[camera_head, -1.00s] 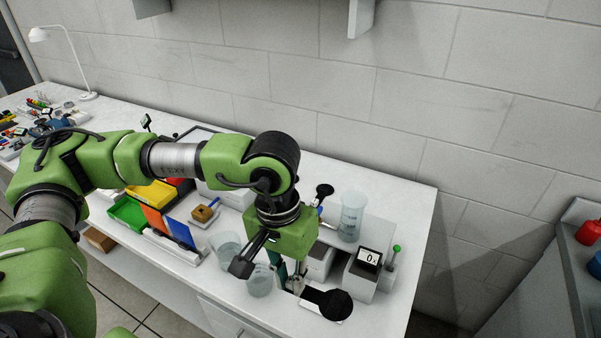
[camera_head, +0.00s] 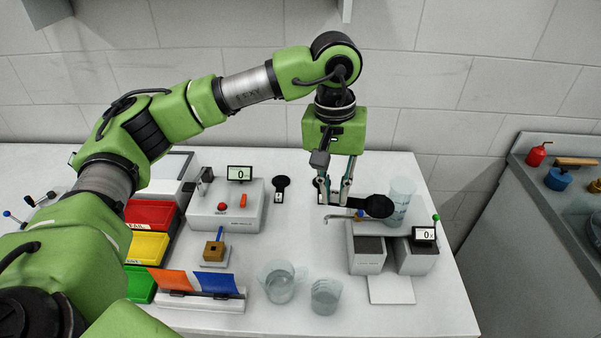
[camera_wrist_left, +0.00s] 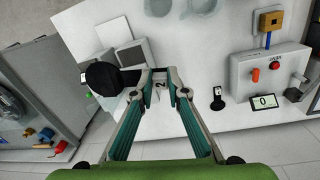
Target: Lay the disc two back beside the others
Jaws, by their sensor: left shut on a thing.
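My left gripper (camera_head: 337,202) points down over the back of the white bench, shut on the handle of a black round disc (camera_head: 378,206). The disc sticks out to the right, in front of the tall beaker in the head view. In the left wrist view the fingertips (camera_wrist_left: 160,80) pinch the disc's pale tag, marked 2, and the disc (camera_wrist_left: 103,75) is at the left. Another black disc with a pale tag (camera_head: 281,184) lies on the bench left of the gripper; it also shows in the wrist view (camera_wrist_left: 218,102). A dark shape behind the fingers is partly hidden. My right gripper is not in view.
A tall beaker (camera_head: 402,192) and grey boxes with a display (camera_head: 424,234) stand at the right. A white instrument box (camera_head: 225,208) is at the left. Two beakers (camera_head: 280,284) (camera_head: 325,297) stand in front.

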